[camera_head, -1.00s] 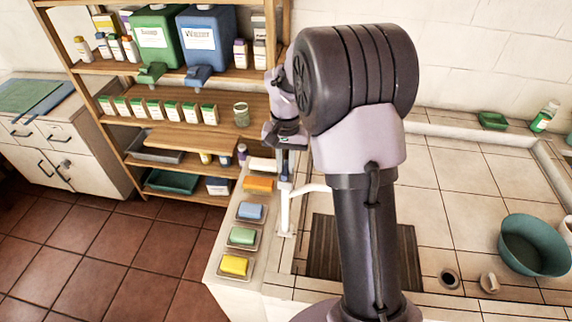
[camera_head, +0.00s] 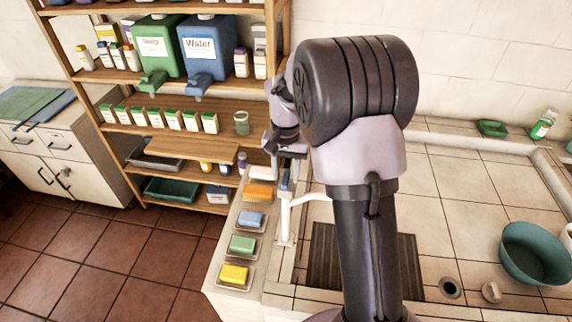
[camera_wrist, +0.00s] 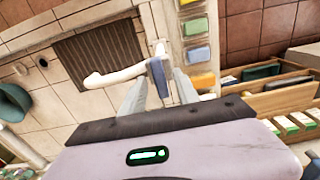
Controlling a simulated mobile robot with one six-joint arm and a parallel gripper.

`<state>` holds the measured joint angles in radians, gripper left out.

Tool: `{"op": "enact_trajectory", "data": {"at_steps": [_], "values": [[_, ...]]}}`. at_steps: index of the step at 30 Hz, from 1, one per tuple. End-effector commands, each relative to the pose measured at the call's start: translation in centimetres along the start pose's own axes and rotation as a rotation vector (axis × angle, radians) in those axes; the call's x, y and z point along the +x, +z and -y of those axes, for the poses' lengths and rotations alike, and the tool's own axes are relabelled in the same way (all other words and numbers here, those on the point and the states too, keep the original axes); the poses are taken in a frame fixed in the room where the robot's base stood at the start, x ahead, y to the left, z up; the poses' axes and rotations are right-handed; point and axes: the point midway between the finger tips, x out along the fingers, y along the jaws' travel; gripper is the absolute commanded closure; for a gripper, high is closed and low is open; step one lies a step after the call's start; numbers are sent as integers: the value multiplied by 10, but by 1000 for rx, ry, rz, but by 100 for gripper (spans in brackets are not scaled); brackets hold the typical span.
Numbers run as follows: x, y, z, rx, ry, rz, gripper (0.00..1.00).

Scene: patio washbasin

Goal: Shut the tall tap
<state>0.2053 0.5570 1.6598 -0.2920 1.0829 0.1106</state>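The tall tap (camera_head: 286,216) is a white pipe rising at the basin's left edge, with a side spout and a blue handle (camera_head: 285,181) on top. In the wrist view the tap's spout (camera_wrist: 112,76) points left, and the blue handle (camera_wrist: 158,76) lies between my fingers. My gripper (camera_wrist: 159,88) is open, one pale finger on each side of the handle, with gaps visible. I cannot tell whether either finger touches it. In the head view my arm hides most of the gripper, just above the handle.
Several coloured sponges (camera_head: 243,244) in dishes line the ledge left of the tap. A shelf (camera_head: 180,147) with bottles and two dispensers stands behind. A dark slatted drain mat (camera_head: 322,258) lies right of the tap. A teal bowl (camera_head: 533,254) sits far right on the tiled counter.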

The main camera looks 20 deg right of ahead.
Motion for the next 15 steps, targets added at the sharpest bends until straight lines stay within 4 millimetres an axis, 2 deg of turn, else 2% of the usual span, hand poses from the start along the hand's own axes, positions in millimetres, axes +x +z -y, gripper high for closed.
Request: {"op": "enact_trajectory", "data": {"at_steps": [5, 12, 15], "values": [[-37, -1, 0, -1, -2, -6, 63], [-113, -1, 0, -1, -2, -6, 63], [-139, -1, 0, 0, -1, -4, 63]]}}
